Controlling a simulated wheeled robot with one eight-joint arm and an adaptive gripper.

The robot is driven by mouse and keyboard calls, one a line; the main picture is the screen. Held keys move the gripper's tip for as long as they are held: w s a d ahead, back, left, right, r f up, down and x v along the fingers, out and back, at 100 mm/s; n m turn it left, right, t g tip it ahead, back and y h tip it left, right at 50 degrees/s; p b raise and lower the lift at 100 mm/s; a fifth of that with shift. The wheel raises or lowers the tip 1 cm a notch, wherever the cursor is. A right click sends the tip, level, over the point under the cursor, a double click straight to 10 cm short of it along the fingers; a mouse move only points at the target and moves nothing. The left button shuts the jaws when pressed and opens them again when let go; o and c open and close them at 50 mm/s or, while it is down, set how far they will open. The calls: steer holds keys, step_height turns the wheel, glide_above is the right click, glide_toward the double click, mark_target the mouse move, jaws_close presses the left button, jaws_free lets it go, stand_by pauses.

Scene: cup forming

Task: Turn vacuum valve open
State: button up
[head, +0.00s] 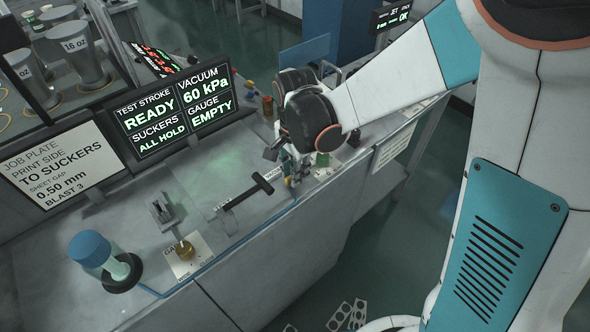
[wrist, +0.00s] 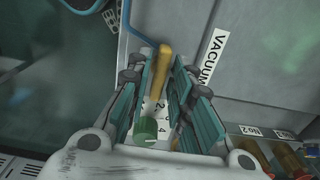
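Strips of bench show between the lever and the fingers, so I see no firm grip. A green cylindrical piece (wrist: 147,127) lies near the base of the fingers, over a numbered white plate. In the head view my gripper (head: 292,172) points down at the bench's front edge, and its wrist hides the lever.
A display (head: 171,108) reads vacuum 60 kPa and suckers all hold. A black T-shaped handle (head: 245,193) lies left of my gripper. A blue-capped part (head: 90,249) and a gauge plate (head: 188,258) are nearer. A blue hose (wrist: 129,18) runs beside the lever. Several coloured pieces (wrist: 287,158) sit at right.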

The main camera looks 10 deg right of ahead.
stand_by(0.3)
steer(key=shift+r, duration=3.75)
steer(key=shift+s+d+r, duration=0.15)
steer(key=shift+d, duration=0.05)
steer(key=s+d+r+n+t+b, duration=0.1)
steer(key=s+d+r+n+t, duration=0.1)
steer(key=s+d+n, duration=0.3)
steer(key=s+d+r+n+t+b, duration=0.2)
steer(key=s+d+n+t, duration=0.3)
steer(key=s+d, duration=0.3)
steer(key=shift+d+r+n, duration=0.45)
steer(key=shift+r+n, duration=0.15)
steer(key=shift+n, duration=0.1)
